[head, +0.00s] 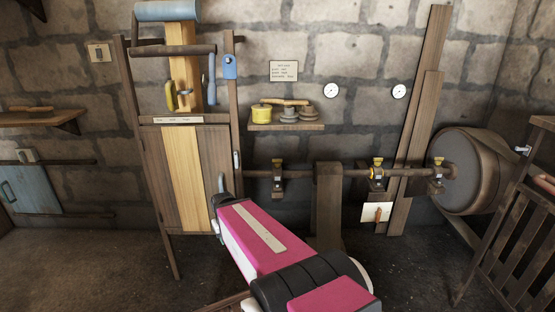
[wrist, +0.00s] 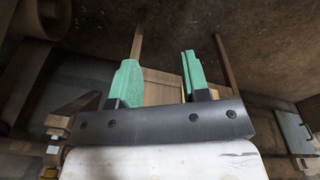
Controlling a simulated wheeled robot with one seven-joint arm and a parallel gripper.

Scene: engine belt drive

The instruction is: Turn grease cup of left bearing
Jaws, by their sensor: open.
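The left bearing (head: 278,182) sits on the long shaft at the back wall, with its small brass grease cup (head: 277,163) on top. My gripper (head: 221,184) is open and empty, left of this bearing and in front of the wooden cabinet. In the wrist view, its two green fingers (wrist: 160,78) stand apart with nothing between them. They do not touch the grease cup. A small brown and yellow fitting (wrist: 52,148) shows at the lower left of the wrist view; I cannot tell whether it is the bearing.
Two more bearings with brass cups, middle (head: 377,172) and right (head: 438,172), sit along the shaft (head: 345,173). A shelf (head: 288,126) with tins hangs above the left bearing. The cabinet (head: 160,165) stands left, a wooden post (head: 328,205) right. A large drum (head: 470,170) is far right.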

